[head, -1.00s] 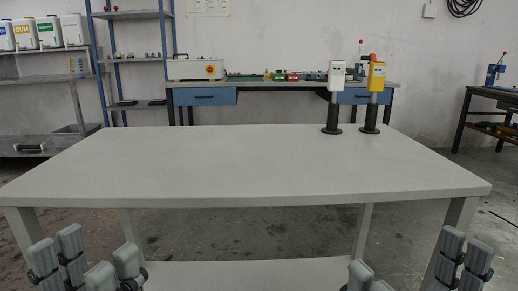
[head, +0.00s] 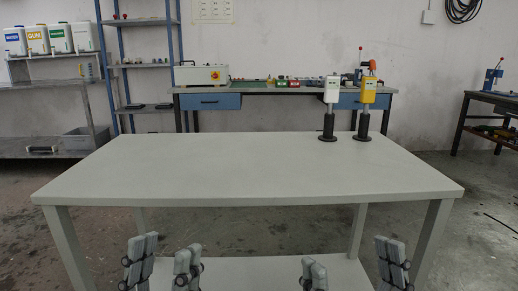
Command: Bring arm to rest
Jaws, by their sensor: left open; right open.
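My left gripper (head: 164,262) is at the bottom left of the head view, in front of the table and below its front edge in the picture. Its two fingers stand apart with nothing between them. My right gripper (head: 352,266) is at the bottom right of the middle, also in front of the table. Its fingers are apart and empty. Only the finger ends of both grippers show; the arms behind them are out of view.
The grey table (head: 240,172) is mostly bare. A white device (head: 329,95) and a yellow device (head: 368,95) on black stands are at its back right. A lower shelf (head: 250,272) shows beneath it. A blue-drawered workbench (head: 290,101) stands behind.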

